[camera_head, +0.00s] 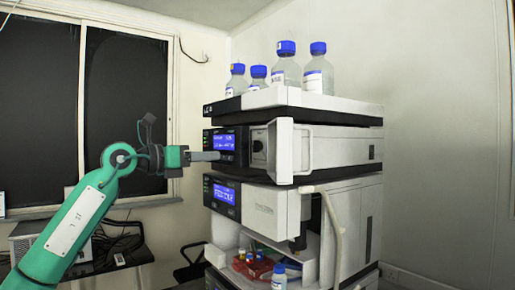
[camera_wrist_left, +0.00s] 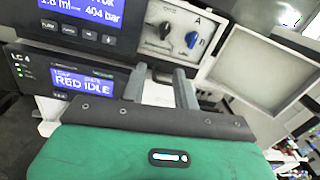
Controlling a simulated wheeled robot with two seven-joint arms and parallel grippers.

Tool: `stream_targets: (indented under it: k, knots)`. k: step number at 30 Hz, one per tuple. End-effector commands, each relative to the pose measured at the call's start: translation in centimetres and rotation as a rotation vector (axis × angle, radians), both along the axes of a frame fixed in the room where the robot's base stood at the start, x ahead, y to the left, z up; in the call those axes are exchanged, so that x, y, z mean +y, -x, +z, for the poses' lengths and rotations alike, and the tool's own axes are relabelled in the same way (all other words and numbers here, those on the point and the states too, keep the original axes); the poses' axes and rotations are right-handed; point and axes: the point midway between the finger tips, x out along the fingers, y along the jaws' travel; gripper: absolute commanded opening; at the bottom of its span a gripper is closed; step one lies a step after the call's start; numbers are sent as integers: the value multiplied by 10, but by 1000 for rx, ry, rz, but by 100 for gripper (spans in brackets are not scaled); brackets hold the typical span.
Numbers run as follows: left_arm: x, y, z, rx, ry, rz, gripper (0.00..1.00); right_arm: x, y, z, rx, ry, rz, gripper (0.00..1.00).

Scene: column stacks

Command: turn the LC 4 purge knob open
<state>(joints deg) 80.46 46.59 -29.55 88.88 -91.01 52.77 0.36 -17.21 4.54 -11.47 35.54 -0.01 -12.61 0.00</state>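The stack's upper unit (camera_head: 340,150) has its white door (camera_head: 283,150) swung open. Behind it is a recessed panel with a dark knob (camera_head: 258,146). In the left wrist view the panel (camera_wrist_left: 178,22) shows a black knob (camera_wrist_left: 165,30) and a blue knob (camera_wrist_left: 191,39) beside it. An "LC 4" label (camera_wrist_left: 20,57) is on the lower unit's front at left. My left gripper (camera_head: 217,156) is in front of the upper unit's display, left of the knob. In the wrist view its fingers (camera_wrist_left: 160,72) are apart and empty, below the knobs. My right gripper is not seen.
The open door (camera_wrist_left: 265,68) stands out to the right of the knobs. Bottles (camera_head: 286,70) stand on top of the stack. A pale tube (camera_head: 336,220) and a red tray (camera_head: 255,266) are lower down.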

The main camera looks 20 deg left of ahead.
Motion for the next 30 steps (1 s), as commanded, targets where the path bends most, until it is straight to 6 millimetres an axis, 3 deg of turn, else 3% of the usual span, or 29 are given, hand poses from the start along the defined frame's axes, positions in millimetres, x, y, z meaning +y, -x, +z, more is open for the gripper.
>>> stream_targets:
  k: [1,4,9,24,30]
  knots:
    - [3,11,13,-30,-40,22,30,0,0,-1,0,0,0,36]
    - [7,22,26,-61,-86,50,30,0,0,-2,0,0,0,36]
    - [3,21,34,-74,-106,63,30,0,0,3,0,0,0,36]
    - [-57,-56,36,-72,-103,59,30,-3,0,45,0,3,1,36]
    - [-72,-76,34,-71,-102,61,30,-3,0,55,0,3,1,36]
